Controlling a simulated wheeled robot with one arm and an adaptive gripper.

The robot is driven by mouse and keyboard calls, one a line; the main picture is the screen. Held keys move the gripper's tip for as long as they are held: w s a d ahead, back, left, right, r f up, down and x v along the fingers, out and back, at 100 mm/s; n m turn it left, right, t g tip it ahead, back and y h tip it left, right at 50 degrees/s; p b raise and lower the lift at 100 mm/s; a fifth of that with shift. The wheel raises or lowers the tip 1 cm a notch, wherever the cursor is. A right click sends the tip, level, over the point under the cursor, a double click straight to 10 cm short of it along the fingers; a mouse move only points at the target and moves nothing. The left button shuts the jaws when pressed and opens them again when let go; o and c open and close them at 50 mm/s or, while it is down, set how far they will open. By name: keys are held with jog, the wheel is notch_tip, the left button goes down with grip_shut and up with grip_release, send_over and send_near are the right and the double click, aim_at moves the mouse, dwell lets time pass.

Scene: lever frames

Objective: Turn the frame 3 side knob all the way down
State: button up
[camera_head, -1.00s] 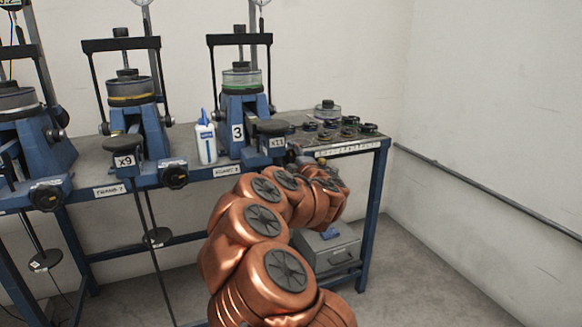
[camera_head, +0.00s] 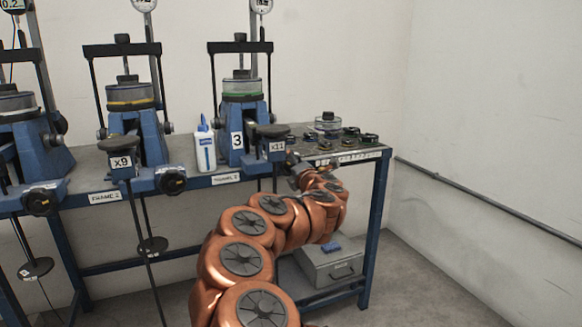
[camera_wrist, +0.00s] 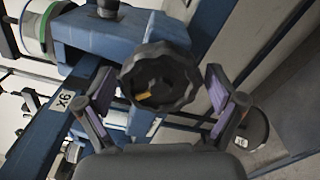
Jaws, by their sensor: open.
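Frame 3 (camera_head: 236,115) is a blue stand with a "3" label, a green-ringed cell and a black crossbar, towards the right end of the bench. Its side knob (camera_wrist: 172,68) is black and scalloped, with an orange mark on its face, and fills the middle of the wrist view. In the head view the knob is hidden or too small to tell behind my gripper (camera_head: 291,165). In the wrist view my gripper (camera_wrist: 165,100) is open, with one finger on each side of the knob. I see gaps beside the knob; whether the fingertips reach around it is unclear.
Frame 2 with its own knob (camera_head: 171,181) stands left of frame 3. A white bottle (camera_head: 205,146) stands between them. Small dark rings (camera_head: 350,131) and a clear cell (camera_head: 328,122) lie at the bench's right end. A grey box (camera_head: 330,265) sits below.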

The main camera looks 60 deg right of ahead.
jog(key=shift+s, duration=0.1)
jog(key=v, duration=0.6)
dwell(0.4)
